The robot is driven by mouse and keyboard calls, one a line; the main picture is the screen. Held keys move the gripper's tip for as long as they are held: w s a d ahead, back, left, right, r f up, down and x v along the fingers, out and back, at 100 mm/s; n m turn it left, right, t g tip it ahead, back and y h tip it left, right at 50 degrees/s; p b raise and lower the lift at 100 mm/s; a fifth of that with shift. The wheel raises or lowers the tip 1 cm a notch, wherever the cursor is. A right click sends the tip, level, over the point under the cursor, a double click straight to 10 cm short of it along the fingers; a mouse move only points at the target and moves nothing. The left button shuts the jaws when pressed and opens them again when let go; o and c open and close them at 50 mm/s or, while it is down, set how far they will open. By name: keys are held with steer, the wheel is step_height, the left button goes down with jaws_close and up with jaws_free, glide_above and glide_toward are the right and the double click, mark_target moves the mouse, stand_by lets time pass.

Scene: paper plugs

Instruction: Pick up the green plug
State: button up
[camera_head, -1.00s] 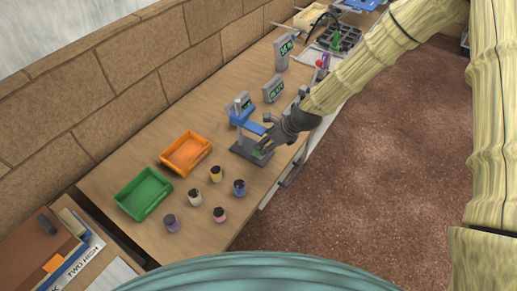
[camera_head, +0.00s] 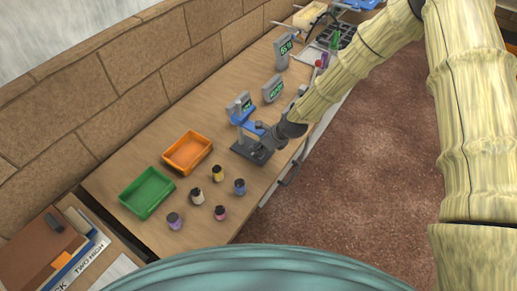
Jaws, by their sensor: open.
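My gripper (camera_head: 262,138) is dark and open, held over the dark base (camera_head: 247,153) of a small stand with a blue arm (camera_head: 242,118). I cannot clearly make out a green plug; the spot beneath my gripper is partly hidden by its fingers. Several plugs with dark tops stand upright in the near part of the table: yellow (camera_head: 218,174), white (camera_head: 197,197), blue (camera_head: 239,187), pink (camera_head: 220,213) and purple (camera_head: 174,221). All of these are apart from my gripper, to its lower left.
An empty green tray (camera_head: 147,193) and an orange tray (camera_head: 188,152) sit on the wooden table (camera_head: 125,172) by the brick wall. Grey displays (camera_head: 273,89) stand farther back. A green object (camera_head: 335,40) is at the far end. Books lie at lower left.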

steer(key=c, duration=1.1)
steer(key=shift+o, duration=0.2)
steer(key=shift+r, duration=0.1)
